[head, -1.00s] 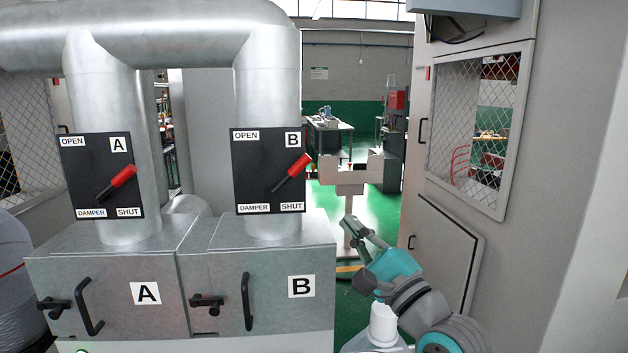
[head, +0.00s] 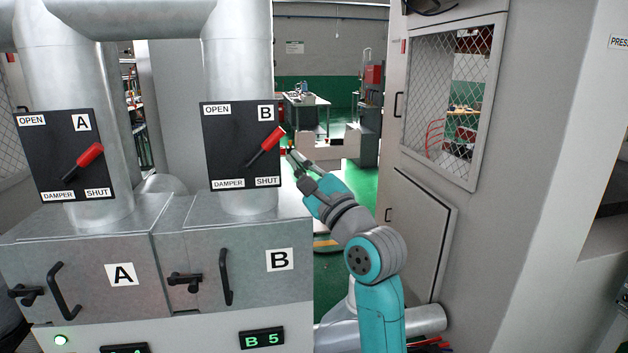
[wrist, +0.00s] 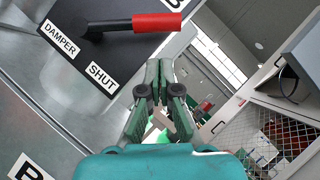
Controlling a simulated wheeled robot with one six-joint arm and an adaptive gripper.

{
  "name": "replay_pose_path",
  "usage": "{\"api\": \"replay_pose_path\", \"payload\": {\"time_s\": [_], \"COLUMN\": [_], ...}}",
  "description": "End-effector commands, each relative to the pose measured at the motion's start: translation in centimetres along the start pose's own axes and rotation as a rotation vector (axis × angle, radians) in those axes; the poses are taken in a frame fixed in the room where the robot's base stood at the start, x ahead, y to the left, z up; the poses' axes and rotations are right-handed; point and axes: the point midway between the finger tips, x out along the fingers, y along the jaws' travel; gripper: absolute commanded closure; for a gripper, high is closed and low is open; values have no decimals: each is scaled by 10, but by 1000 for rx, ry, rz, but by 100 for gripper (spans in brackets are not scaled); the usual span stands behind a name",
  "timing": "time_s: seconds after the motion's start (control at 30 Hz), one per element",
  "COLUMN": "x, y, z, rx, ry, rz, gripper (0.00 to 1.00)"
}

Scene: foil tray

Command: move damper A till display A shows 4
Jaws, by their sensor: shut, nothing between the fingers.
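Damper A's lever, with a red grip (head: 89,155), slants up to the right on the black plate A (head: 45,140), between OPEN and SHUT. Display A (head: 125,349) is cut off by the bottom edge of the head view; its figure cannot be read surely. My gripper (head: 294,157) is shut and empty, just right of plate B, well away from lever A. In the wrist view my gripper's fingers (wrist: 160,72) point up the picture, apart from a red-gripped lever (wrist: 157,22) above left, which is damper B's.
Damper B's lever (head: 273,139) sits close to my gripper, between it and plate A. Display B (head: 261,339) shows 5. Door handles (head: 62,290) stick out below the pipes. A grey cabinet (head: 470,230) stands on the right. Open floor lies behind my gripper.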

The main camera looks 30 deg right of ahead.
Motion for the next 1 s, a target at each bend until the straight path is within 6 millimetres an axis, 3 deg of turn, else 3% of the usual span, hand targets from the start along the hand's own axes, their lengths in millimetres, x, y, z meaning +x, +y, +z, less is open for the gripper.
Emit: {"api": "replay_pose_path", "payload": {"time_s": [0.23, 0.67, 1.0], "x": [17, 20, 30], "y": [0, 0, -2], "z": [18, 21, 35], "rx": [0, 1, 0], "ry": [-2, -1, 0], "rz": [0, 0, -1], "gripper": [100, 100, 100]}}
